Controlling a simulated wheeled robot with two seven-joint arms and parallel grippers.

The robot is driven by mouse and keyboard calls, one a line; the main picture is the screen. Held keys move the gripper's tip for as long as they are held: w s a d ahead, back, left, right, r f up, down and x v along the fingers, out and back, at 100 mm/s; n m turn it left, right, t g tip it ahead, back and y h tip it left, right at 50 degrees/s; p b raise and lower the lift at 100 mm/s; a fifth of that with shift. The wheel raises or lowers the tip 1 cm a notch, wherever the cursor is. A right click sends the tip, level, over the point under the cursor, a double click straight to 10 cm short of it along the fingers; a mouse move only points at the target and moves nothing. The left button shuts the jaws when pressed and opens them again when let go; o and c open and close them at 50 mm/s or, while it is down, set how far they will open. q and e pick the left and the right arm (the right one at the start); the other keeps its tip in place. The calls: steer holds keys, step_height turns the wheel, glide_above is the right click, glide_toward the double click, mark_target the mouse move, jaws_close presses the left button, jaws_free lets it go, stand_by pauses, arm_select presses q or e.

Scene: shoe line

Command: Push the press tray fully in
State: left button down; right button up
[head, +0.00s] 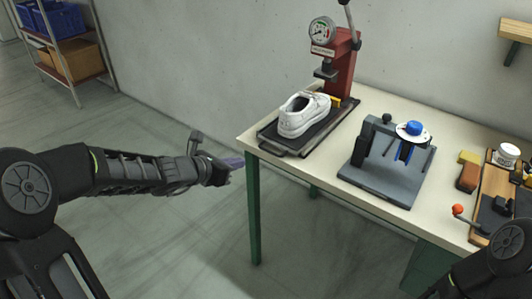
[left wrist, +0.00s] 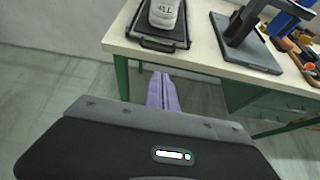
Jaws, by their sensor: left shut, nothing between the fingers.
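The press (head: 338,65) is red with a round gauge and stands at the back left of the table. A white shoe (head: 304,115) sits on the tray. In the left wrist view the tray (left wrist: 146,38) shows at the top with a handle at its near end and the shoe (left wrist: 164,14) on it. My left gripper (head: 238,161) is shut and empty, off the table's left edge, apart from the tray. In the left wrist view its purple fingers (left wrist: 162,90) are together. My right gripper is not in view.
A grey stand with a blue knob (head: 378,168) is right of the tray on the table (head: 335,197). A wooden board with tools (head: 492,190) lies at the far right. A shelf with bins (head: 62,50) is at the back left. The floor left of the table is clear.

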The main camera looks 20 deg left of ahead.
arm_select(q)
steer(key=x, duration=0.9)
steer(key=r+x, duration=0.1)
steer(key=x, duration=0.4)
steer(key=shift+w+d+r+p, duration=0.1)
steer(key=shift+w+d+p, duration=0.05)
steer(key=shift+w+p, duration=0.2)
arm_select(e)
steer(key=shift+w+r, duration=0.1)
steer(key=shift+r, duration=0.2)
